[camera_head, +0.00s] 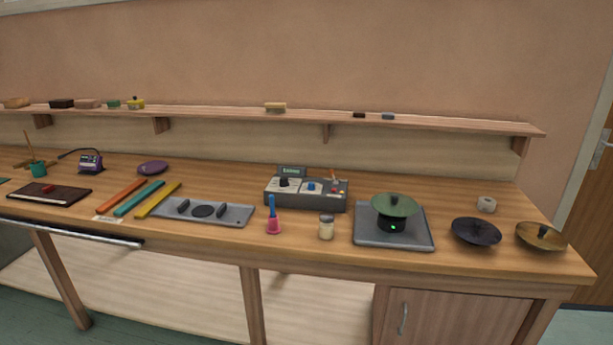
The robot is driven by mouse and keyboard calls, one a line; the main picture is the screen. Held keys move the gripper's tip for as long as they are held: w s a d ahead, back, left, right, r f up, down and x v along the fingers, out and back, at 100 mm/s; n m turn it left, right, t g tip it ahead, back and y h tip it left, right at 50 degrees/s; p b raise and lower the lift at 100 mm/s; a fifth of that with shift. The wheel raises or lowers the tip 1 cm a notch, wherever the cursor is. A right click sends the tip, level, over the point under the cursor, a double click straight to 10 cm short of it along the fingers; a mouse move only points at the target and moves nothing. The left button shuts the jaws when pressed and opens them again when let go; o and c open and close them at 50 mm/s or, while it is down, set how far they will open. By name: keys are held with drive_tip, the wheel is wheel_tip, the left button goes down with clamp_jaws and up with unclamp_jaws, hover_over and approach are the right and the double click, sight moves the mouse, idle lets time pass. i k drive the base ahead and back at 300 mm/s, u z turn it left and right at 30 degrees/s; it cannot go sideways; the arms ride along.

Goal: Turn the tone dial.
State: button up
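A grey control box (306,200) stands on the wooden bench, right of the picture's middle. A small display (291,171) with unreadable markings rises at its back left. On its top, a black knob (284,182) sits on a light panel at the left, and a blue control (311,188) sits on another light panel near the middle. A small lever and several small coloured buttons are at its right. I cannot tell from labels which control is the tone dial. My gripper is not in view.
A green dish (395,205) sits on a black stand over a grey plate, to the right. A grey tray (228,214) lies left. A shelf (230,112) runs above.

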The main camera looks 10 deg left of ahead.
sight(284, 181)
drive_tip(key=z, duration=0.35)
drive_tip(key=k, duration=0.9)
drive_tip(key=u, duration=0.8)
drive_tip(key=i, duration=1)
